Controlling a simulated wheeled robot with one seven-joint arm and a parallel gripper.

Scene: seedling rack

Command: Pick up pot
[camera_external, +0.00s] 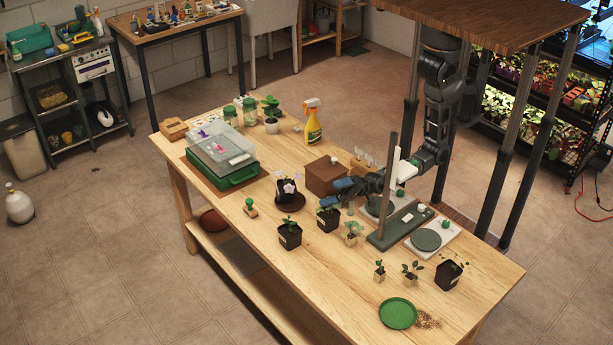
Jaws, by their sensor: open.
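Several pots with seedlings stand on the wooden table, and I cannot tell which one the task means. One black pot (328,221) with a small green plant is just in front of my gripper. A second black pot (289,238) is to its left and nearer the front. A dark pot (286,192) with pale flowers stands on a brown saucer. Another black pot (449,277) is at the right, and a white pot (271,126) is at the back. My gripper (336,194), with blue fingers, is open and low over the table. I see nothing held in it.
A brown box (325,176) stands close behind my gripper. A dark stand with an upright post (387,190) is to its right. Small seedling blocks (379,274), a green saucer (397,313) and a spray bottle (313,126) are also on the table. The front left of the tabletop is clear.

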